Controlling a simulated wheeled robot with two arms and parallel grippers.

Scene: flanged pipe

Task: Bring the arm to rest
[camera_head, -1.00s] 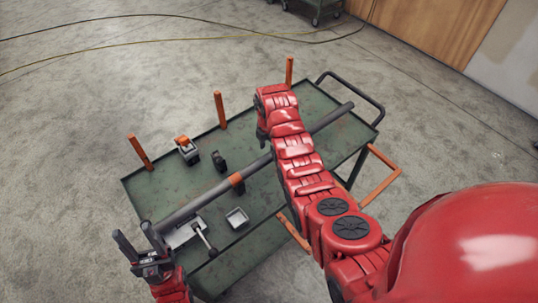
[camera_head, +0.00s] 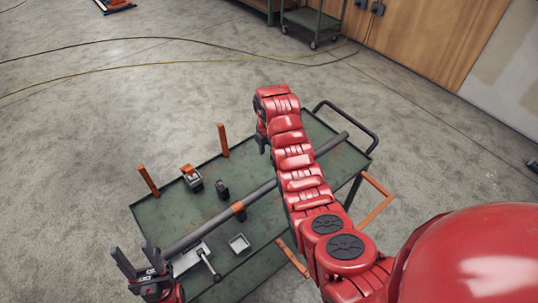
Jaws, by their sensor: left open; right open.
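My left gripper (camera_head: 139,262) is at the lower left, by the near left corner of the green cart. Its two dark fingers point up and stand apart, with nothing seen between them. My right arm (camera_head: 300,175), red and segmented, reaches from the lower right across the cart to its far edge. The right gripper at its far end is mostly hidden behind the arm; only a small dark part (camera_head: 261,143) shows there. A long grey pipe (camera_head: 258,194) with an orange band (camera_head: 238,209) lies across the cart and passes behind my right arm.
The green cart (camera_head: 150,212) has orange posts (camera_head: 148,181) (camera_head: 223,139) along its far edge. A small orange-topped block (camera_head: 191,178), a dark clamp (camera_head: 222,190), a lever vise (camera_head: 190,259) and a small grey tray (camera_head: 239,243) are on it. Cables cross the open floor beyond.

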